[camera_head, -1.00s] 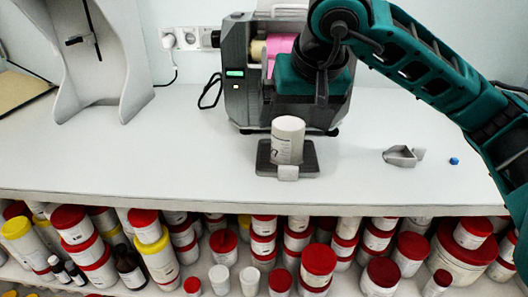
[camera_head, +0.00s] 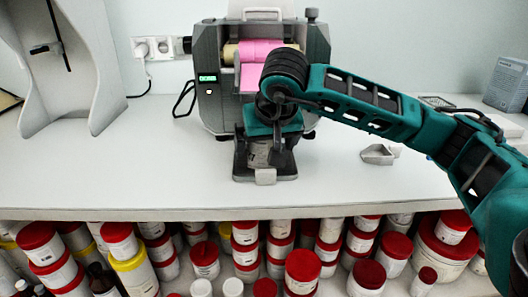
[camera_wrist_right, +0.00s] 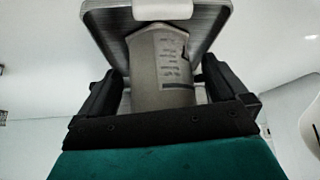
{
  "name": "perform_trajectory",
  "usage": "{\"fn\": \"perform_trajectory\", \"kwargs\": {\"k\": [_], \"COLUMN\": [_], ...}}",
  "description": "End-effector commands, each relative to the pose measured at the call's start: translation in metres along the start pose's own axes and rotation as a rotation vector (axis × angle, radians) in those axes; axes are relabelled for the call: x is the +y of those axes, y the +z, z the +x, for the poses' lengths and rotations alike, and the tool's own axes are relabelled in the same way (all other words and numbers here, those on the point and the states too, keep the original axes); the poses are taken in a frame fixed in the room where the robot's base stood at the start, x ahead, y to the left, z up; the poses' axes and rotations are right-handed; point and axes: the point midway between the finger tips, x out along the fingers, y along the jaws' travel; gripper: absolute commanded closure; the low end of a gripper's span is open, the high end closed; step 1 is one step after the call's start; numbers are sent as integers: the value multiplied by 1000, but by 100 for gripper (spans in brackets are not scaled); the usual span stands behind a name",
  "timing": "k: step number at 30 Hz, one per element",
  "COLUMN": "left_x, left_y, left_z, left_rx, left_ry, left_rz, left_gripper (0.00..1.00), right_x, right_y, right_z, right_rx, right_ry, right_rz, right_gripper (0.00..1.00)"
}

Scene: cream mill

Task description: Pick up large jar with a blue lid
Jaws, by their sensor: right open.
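My left gripper is not in view.
The grey mill (camera_head: 211,105) with pink rollers (camera_head: 258,52) stands right behind the jar. A small metal scoop-like piece (camera_head: 377,154) lies to the right. Many red- and yellow-lidded jars fill the shelf below.

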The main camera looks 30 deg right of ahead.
Motion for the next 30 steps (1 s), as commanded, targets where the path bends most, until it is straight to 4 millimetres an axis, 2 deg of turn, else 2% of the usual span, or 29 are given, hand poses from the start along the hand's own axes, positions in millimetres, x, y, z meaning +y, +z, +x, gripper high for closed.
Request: {"fn": "perform_trajectory", "kwargs": {"k": [3,10,26,30], "left_x": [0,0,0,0], "left_y": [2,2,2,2], "left_z": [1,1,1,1], "left_rx": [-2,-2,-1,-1], "left_ry": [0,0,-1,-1], "left_rz": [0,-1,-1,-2], "left_gripper": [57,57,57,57], "right_x": [0,0,0,0], "right_y": [0,0,0,0], "right_z": [9,9,9,9], "right_rx": [0,1,1,1], "right_ry": [0,-1,-1,-1], "right_rz": [0,0,0,0], "right_gripper": [0,1,52,52]}}
